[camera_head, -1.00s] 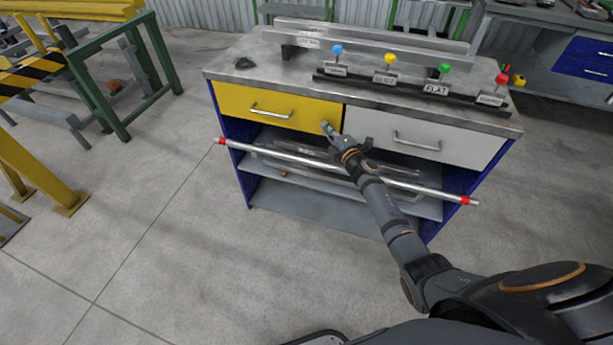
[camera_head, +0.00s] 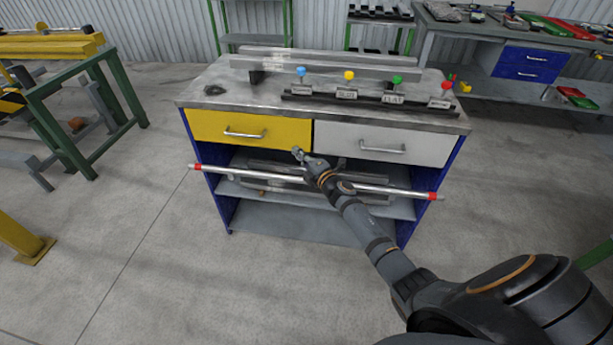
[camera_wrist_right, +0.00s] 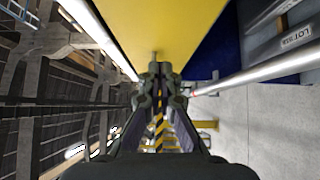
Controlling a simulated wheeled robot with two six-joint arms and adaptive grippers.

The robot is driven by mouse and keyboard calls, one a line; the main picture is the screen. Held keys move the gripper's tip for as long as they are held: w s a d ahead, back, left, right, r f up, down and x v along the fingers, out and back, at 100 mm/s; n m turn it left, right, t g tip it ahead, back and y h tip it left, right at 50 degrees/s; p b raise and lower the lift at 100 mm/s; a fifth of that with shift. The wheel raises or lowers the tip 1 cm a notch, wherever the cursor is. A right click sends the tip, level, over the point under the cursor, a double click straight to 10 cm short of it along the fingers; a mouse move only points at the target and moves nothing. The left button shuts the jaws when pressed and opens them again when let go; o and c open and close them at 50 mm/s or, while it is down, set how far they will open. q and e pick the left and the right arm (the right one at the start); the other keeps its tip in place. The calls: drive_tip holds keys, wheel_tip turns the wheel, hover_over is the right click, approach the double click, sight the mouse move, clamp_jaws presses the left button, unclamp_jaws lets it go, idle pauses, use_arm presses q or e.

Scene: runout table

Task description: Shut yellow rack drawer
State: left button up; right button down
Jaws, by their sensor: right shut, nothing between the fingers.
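The yellow drawer (camera_head: 250,129) is at the upper left of the cabinet, with a silver handle (camera_head: 245,134) on its front. Its front looks about flush with the cabinet; I see no clear gap. My right gripper (camera_head: 297,153) is shut and empty, near the lower right corner of the yellow drawer and apparently just in front of it. In the right wrist view the shut fingertips (camera_wrist_right: 160,72) lie beside a broad yellow surface (camera_wrist_right: 170,25); I cannot tell whether they touch it. My left gripper is not in view.
A white drawer (camera_head: 385,144) sits to the right of the yellow one. A long metal rod with red ends (camera_head: 240,174) crosses the cabinet front below the drawers, close to my right arm. The worktop (camera_head: 225,92) carries metal bars and coloured knobs.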

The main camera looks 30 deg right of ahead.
drive_tip(key=s+d+b, duration=0.1)
drive_tip(key=s+d, duration=0.1)
drive_tip(key=s, duration=0.6)
drive_tip(key=s+d+f+m+g+h+p, duration=0.3)
drive_tip(key=s+f+m, duration=0.35)
drive_tip(key=f, duration=0.65)
drive_tip(key=s+d+f+m+g+h+p, duration=0.1)
drive_tip(key=s+d+f+m+g+p, duration=0.25)
drive_tip(key=s+f, duration=0.65)
use_arm(q)
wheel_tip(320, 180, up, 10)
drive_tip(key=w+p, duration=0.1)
drive_tip(key=p, duration=0.3)
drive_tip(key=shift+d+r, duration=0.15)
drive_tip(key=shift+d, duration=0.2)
use_arm(e)
drive_tip(key=s+a+f+m+g, duration=0.3)
drive_tip(key=s+f, duration=0.2)
drive_tip(key=s, duration=0.6)
drive_tip(key=s+a+f+m+g, duration=0.3)
drive_tip(key=s+f, duration=0.3)
drive_tip(key=s, duration=0.5)
drive_tip(key=s+a+f+m+g, duration=0.3)
drive_tip(key=s+f+g, duration=0.1)
drive_tip(key=s, duration=0.7)
drive_tip(key=shift+s+f+m, duration=0.15)
drive_tip(key=shift+f+m, duration=0.25)
drive_tip(key=shift+f, duration=0.3)
